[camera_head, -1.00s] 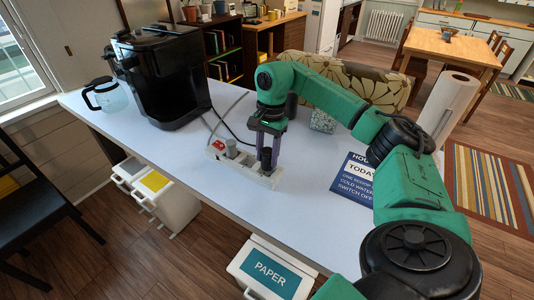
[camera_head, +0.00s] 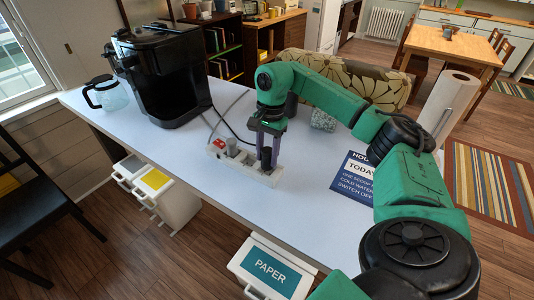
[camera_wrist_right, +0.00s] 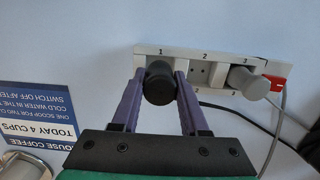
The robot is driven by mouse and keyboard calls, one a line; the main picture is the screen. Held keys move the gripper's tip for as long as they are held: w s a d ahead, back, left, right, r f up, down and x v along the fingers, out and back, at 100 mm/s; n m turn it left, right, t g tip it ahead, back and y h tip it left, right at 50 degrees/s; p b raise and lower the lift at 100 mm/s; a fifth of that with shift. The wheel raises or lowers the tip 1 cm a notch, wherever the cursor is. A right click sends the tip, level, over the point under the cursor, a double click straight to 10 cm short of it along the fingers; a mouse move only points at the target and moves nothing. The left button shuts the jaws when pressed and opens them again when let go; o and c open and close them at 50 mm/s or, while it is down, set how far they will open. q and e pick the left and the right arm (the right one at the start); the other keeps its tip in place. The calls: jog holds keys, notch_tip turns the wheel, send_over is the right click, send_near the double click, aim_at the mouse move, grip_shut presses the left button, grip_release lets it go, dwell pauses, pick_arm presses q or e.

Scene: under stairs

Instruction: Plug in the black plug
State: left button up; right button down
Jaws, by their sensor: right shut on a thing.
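The white power strip (camera_head: 222,157) lies on the table near its front edge, with a red switch at its left end in the head view. It also shows in the right wrist view (camera_wrist_right: 205,58), with numbered sockets. The black plug (camera_wrist_right: 158,82) is at socket 1, between the purple fingers of my right gripper (camera_wrist_right: 160,90). My right gripper, also in the head view (camera_head: 270,150), is shut on the plug from above. Whether the plug is fully seated cannot be told. A grey plug (camera_wrist_right: 248,82) sits in socket 3. Socket 2 looks empty. My left gripper is not in view.
A black coffee machine (camera_head: 165,75) and a glass jug (camera_head: 105,95) stand at the table's left. Cables run behind the strip. A blue sign (camera_head: 355,178) lies to the right, near a paper roll (camera_head: 450,105). The table's front middle is clear.

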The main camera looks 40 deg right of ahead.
aim_at(267, 151)
jog(key=shift+f+b, duration=0.85)
jog(key=shift+f, duration=0.4)
jog(key=shift+s+f, duration=0.15)
jog(key=shift+s, duration=0.05)
jog(key=shift+c, duration=1.7)
grip_release()
jog(key=shift+w+a, duration=0.1)
jog(key=shift+f, duration=0.1)
jog(key=shift+c, duration=0.2)
jog(key=o, duration=0.4)
notch_tip(267, 151, up, 6)
jog(key=p, duration=0.5)
jog(key=shift+r+p, duration=0.25)
jog(key=shift+p, duration=0.1)
jog(key=shift+f, duration=0.1)
